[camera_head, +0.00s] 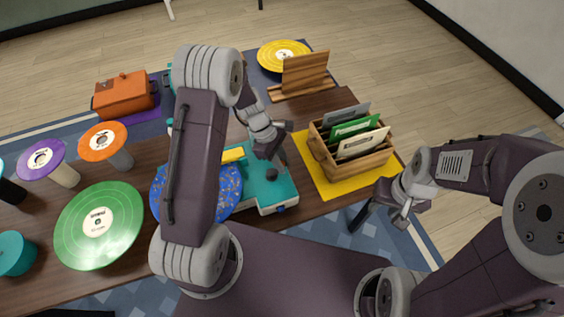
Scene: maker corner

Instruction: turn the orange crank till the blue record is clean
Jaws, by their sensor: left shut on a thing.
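The blue record (229,189), speckled with orange marks, lies on a teal cleaning machine (278,194) near the table's front edge. My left arm crosses in front of the record and hides its middle. My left gripper (275,150) is over the back right of the machine, shut on the orange crank, which is mostly hidden behind the fingers. My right gripper (379,215) is empty, off the table's front edge and right of the machine. Its finger gap is not clear.
A wooden crate (322,157) of record sleeves stands on a yellow mat (323,183) right of the machine. A green record (75,236), an orange record (92,148) and a purple record (40,163) are at left. An orange case (125,94) and yellow record (272,49) are farther back.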

